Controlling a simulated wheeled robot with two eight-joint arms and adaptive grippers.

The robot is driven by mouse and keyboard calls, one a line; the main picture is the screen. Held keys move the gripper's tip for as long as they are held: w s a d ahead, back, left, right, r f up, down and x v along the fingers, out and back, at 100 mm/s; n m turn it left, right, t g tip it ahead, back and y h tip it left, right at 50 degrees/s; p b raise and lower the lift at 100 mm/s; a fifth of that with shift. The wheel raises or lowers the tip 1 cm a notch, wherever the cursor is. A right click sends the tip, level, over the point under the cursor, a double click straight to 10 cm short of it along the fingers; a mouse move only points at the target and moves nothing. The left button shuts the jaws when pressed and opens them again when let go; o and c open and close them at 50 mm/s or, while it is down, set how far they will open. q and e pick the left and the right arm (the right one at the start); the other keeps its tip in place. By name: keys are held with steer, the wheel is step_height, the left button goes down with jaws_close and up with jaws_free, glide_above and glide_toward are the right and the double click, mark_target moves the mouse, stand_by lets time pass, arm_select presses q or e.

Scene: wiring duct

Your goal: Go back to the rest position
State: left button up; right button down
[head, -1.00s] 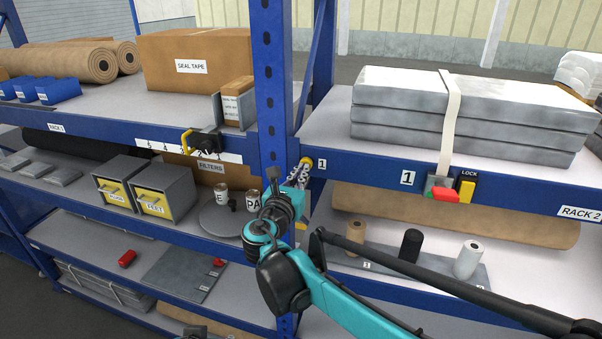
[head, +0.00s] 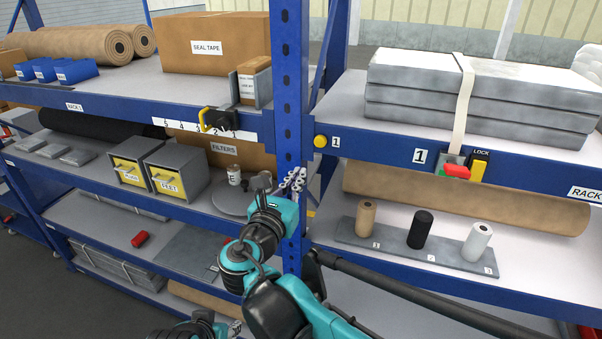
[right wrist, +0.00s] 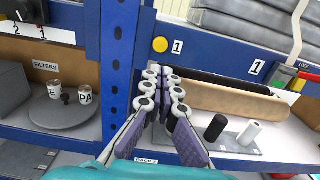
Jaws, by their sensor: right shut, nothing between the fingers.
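My right gripper (head: 292,183) is in front of the blue rack post (head: 291,80), below and left of the round yellow button (head: 320,141) marked 1. Its fingers are shut and empty. In the right wrist view the shut fingers (right wrist: 164,90) point away at the rack, with the yellow button (right wrist: 160,45) above them and apart.
Left are a round grey plate (head: 232,203) with cans and two grey bins (head: 175,172). A strapped grey stack (head: 480,95) lies on rack 2.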

arm_select(q)
steer(key=shift+w+d, duration=0.1)
steer(key=shift+w, duration=0.1)
arm_select(e)
steer(key=shift+w, duration=0.25)
steer(key=s+d+f+m+g+b, duration=0.4)
steer(key=d+f+m+b, duration=0.4)
steer(key=f, duration=0.6)
steer(key=s+d+f+m+g+b, duration=0.35)
steer(key=d+f+m+b, duration=0.35)
steer(key=d+f, duration=0.5)
arm_select(q)
step_height(320, 180, down, 29)
steer(key=b, duration=1.3)
steer(key=shift+r, duration=0.2)
steer(key=shift+c, duration=0.3)
arm_select(e)
steer(key=s+f+m+y, duration=0.2)
steer(key=s+f+m, duration=0.2)
steer(key=f, duration=0.5)
steer(key=s+f+m+g+y, duration=0.1)
steer(key=s+f+m, duration=0.4)
steer(key=f+m, duration=0.2)
steer(key=s+f+m+g+y, duration=0.1)
steer(key=s+f+m, duration=0.3)
steer(key=f, duration=0.7)
steer(key=shift+s+m+y, duration=0.3)
steer(key=shift+m+y, duration=0.5)
steer(key=shift+m, duration=0.4)
